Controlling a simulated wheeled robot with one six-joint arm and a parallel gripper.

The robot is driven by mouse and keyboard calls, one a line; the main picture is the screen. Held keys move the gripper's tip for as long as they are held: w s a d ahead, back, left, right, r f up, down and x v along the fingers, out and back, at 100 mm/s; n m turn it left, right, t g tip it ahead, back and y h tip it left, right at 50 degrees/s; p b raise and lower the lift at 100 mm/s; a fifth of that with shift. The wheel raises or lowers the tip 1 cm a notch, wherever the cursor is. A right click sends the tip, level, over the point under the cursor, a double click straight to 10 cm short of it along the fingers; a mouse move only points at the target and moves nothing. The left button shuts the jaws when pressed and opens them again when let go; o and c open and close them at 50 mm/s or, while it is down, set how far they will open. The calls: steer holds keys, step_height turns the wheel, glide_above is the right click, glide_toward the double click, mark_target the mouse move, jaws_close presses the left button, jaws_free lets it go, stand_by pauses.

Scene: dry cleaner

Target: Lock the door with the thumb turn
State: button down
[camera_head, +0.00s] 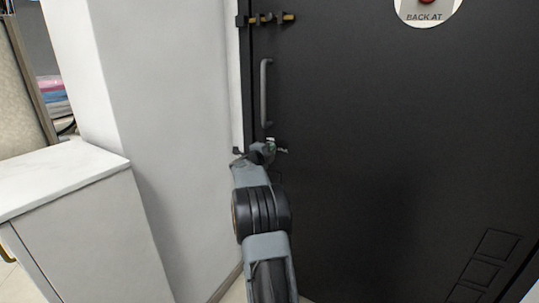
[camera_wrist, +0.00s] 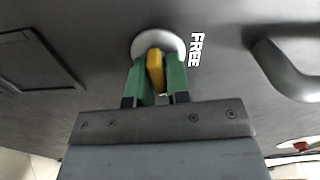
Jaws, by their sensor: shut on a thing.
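The black door (camera_head: 390,130) fills the right half of the head view. In the wrist view, a yellow thumb turn (camera_wrist: 155,66) sits on a round silver plate (camera_wrist: 178,44) on the door (camera_wrist: 100,50). The white word FREE (camera_wrist: 195,49) stands sideways beside the plate. My gripper (camera_wrist: 157,82) has its two green fingers shut on the thumb turn, one on each side of it. In the head view, my gripper (camera_head: 270,149) is at the door's left edge, below the handle; it and my arm hide the thumb turn there.
A vertical grey handle (camera_head: 266,93) is above my gripper; it also shows in the wrist view (camera_wrist: 285,70). A bolt (camera_head: 265,19) is higher up. A white wall (camera_head: 175,100) and white counter (camera_head: 60,175) stand to the left. A round sign (camera_head: 428,10) hangs on the door.

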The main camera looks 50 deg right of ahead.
steer(key=shift+m+b, duration=0.35)
steer(key=shift+m, duration=0.35)
steer(key=c, duration=1.2)
jaws_free()
steer(key=shift+a, duration=0.1)
steer(key=p+v, duration=0.2)
steer(key=v, duration=1.1)
steer(key=shift+a+f, duration=0.1)
steer(key=shift+a, duration=0.2)
